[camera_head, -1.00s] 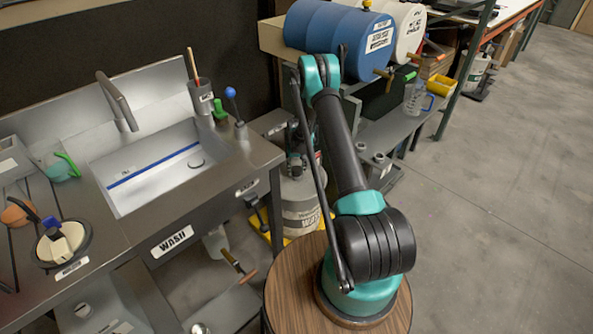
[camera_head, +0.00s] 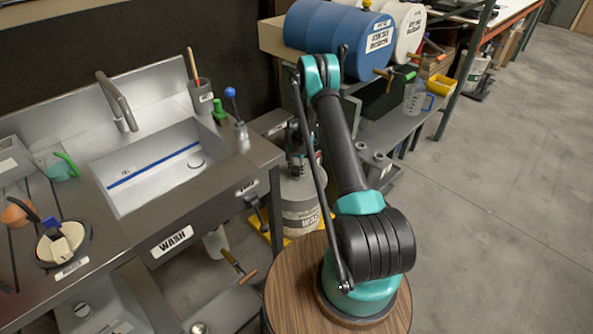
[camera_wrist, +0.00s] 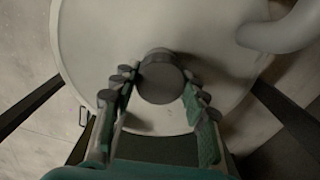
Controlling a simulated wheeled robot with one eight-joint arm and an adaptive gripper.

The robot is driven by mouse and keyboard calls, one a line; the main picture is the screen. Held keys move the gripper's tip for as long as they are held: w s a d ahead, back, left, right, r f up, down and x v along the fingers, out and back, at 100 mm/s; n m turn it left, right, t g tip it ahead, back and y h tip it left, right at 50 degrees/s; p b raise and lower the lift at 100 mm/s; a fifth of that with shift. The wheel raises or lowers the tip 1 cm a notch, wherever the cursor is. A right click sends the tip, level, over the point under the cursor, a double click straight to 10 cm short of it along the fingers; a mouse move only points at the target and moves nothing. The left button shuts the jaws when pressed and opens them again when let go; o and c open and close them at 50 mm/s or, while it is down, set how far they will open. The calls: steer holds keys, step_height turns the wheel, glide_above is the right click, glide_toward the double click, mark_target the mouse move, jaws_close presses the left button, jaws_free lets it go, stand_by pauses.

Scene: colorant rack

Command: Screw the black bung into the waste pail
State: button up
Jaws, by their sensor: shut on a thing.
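The bung looks upright, seen from above. The bung covers what is under it, so I cannot tell whether it touches the lid or sits in an opening. In the head view my gripper (camera_head: 296,160) hangs over the pail, partly behind my arm.
A thick pale handle or spout (camera_wrist: 282,32) rises at the lid's right. The steel sink bench (camera_head: 190,215) is left of the pail. A shelf with a blue drum (camera_head: 335,28) and a jug (camera_head: 416,98) is behind and right. Open floor (camera_head: 500,180) lies at the right.

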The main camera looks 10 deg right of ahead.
steer(key=m, duration=0.4)
steer(key=o, duration=1.1)
steer(key=n, duration=0.3)
steer(key=shift+n, duration=0.3)
steer(key=n, duration=0.3)
steer(key=shift+n, duration=0.3)
steer(key=n, duration=0.6)
